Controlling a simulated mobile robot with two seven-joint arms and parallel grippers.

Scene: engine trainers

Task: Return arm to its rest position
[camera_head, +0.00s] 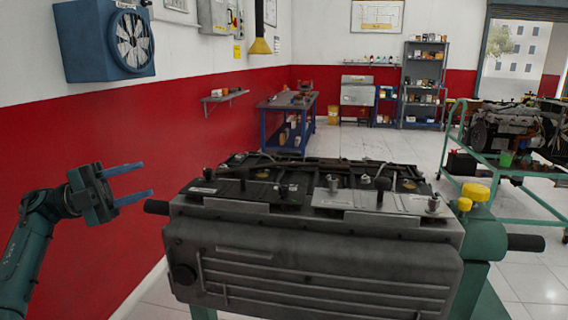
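My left gripper (128,182) shows at the left side of the head view, on my dark green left arm (28,245). Its two blue fingers are spread apart and point right, with nothing between them. It is in front of the red wall, a little left of the engine trainer (310,262) and apart from it in the picture. The trainer is a grey engine block with a ribbed cover, on a green stand (478,262). Several bolts and knobs stand up from its top. My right gripper is not in view.
A dark bar end (157,207) sticks out from the trainer's left side near my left gripper, another (525,243) from its right. A blue workbench (287,125) and shelf unit (423,85) stand behind. A second engine (505,130) sits on a green cart. White floor lies between.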

